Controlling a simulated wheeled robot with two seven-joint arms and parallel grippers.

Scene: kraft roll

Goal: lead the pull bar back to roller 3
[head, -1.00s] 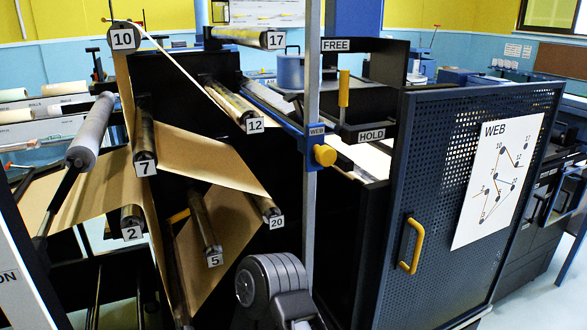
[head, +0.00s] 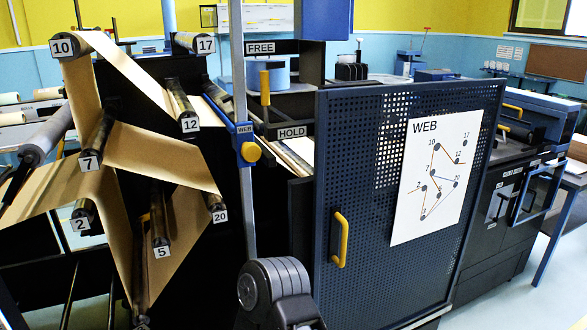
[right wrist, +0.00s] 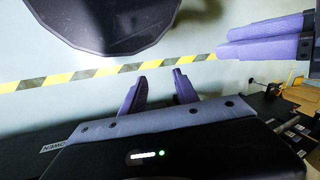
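I cannot make out the pull bar or a roller marked 3. In the head view the brown kraft web (head: 165,152) runs over and between rollers 10 (head: 64,46), 7 (head: 98,138), 12 (head: 181,101) and 20 (head: 215,204). It also runs down to a low roller (head: 140,292) whose number I cannot read. Rollers 2 (head: 83,214) and 5 (head: 159,225) are near it. In the right wrist view my right gripper (right wrist: 160,76) has its fingers apart, with nothing between them. My left gripper (right wrist: 222,45) is at upper right there, fingers close together; any gap is hidden.
A perforated door (head: 365,200) with a yellow handle (head: 340,238) and a WEB chart (head: 437,175) stands right of the rollers. A grey post (head: 241,120) rises before the frame. A yellow lever (head: 265,87) sits between FREE and HOLD. Roller 17 (head: 190,41) is at the top.

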